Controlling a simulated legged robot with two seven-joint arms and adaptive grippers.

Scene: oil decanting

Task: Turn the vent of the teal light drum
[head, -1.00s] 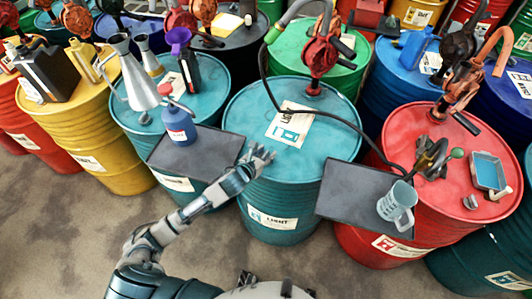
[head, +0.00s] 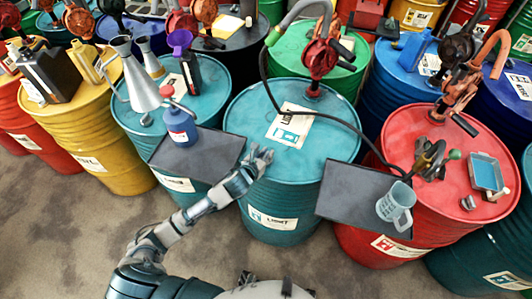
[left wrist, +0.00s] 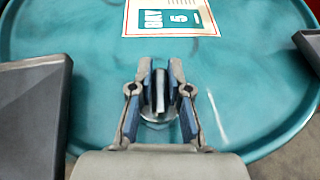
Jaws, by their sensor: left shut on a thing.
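The teal light drum (head: 285,210) stands upright in the middle of the head view, with a "LIGHT" label on its side and a paper sheet on its lid. In the left wrist view its teal lid (left wrist: 255,70) fills most of the picture. The vent (left wrist: 160,95) is a small dark knob with an upright grip on a round base near the lid's front edge. My left gripper (left wrist: 161,85) is shut on the vent, a finger on each side. In the head view my left gripper (head: 260,158) hides the vent. My right gripper is not in view.
A dark tray (head: 195,155) at the left has a blue bottle (head: 181,124) at its back. Another dark tray (head: 345,200) at the right holds a clear jug (head: 396,206). A red pump (head: 320,55) with a dark hose (head: 345,120) crosses above the lid.

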